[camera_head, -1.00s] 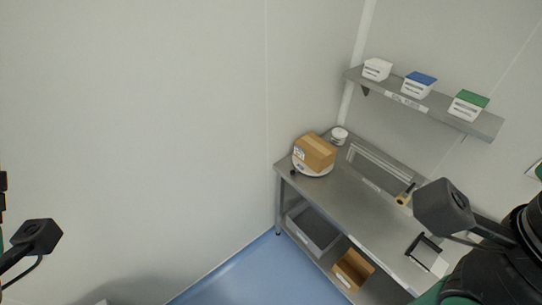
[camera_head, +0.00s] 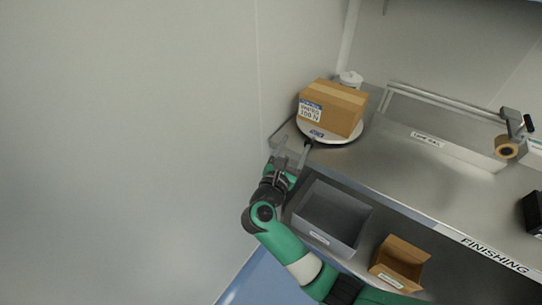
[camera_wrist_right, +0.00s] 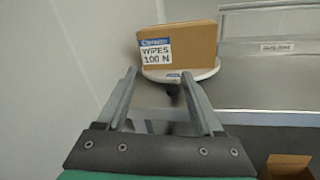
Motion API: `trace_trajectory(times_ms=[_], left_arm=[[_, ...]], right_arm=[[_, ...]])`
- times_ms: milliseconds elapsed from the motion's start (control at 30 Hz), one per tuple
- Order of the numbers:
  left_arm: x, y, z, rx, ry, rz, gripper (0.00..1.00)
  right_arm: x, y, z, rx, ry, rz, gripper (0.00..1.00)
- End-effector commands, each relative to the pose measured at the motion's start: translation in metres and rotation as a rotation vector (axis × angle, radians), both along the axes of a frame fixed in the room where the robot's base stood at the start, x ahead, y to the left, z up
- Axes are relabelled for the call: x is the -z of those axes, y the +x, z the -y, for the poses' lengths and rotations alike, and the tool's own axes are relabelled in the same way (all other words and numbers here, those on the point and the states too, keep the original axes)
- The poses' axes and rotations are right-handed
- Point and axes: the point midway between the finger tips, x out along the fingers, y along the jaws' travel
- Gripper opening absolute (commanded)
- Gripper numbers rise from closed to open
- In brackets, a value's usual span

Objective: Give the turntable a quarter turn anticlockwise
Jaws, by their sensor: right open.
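The white round turntable (camera_head: 345,138) sits at the left end of the steel bench and carries a closed cardboard box (camera_head: 341,112) with a white and blue label facing me. A dark knob (camera_head: 308,142) shows at the turntable's front edge. My right gripper (camera_head: 294,147) is open, in front of and to the left of the turntable, apart from the box. In the right wrist view, the open fingers (camera_wrist_right: 158,78) point toward the turntable (camera_wrist_right: 205,73), with the box (camera_wrist_right: 190,44) beyond the fingertips and the knob partly showing between them. My left gripper is out of view.
The steel bench (camera_head: 440,180) extends right, with a tape dispenser (camera_head: 507,146) and a metal frame on it. A white tub (camera_head: 350,78) stands behind the box. A grey bin (camera_head: 330,215) and a cardboard bin (camera_head: 398,262) sit on the shelf below. A wall is close on the left.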

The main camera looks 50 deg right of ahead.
Motion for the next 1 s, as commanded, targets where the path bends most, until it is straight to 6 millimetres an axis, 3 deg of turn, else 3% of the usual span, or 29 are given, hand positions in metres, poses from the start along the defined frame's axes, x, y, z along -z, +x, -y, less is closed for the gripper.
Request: trace_trajectory(times_ms=[33,100,200,433,567,1000], left_arm=[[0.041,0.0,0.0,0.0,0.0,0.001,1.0],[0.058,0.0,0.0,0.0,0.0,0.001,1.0],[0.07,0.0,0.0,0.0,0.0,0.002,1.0],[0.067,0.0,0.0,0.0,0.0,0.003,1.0],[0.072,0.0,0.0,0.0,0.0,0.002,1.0],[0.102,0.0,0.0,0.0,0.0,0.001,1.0]], right_arm=[[0.048,-0.003,0.002,0.005,-0.001,-0.017,0.68],[0.069,-0.006,0.004,0.008,-0.001,-0.025,0.68],[0.083,-0.007,0.005,0.011,-0.003,-0.031,0.68],[0.079,-0.007,0.007,0.013,-0.004,-0.03,0.68],[0.081,-0.004,0.02,0.015,-0.003,-0.03,0.68],[0.081,0.017,0.106,0.014,-0.004,-0.029,0.68]])
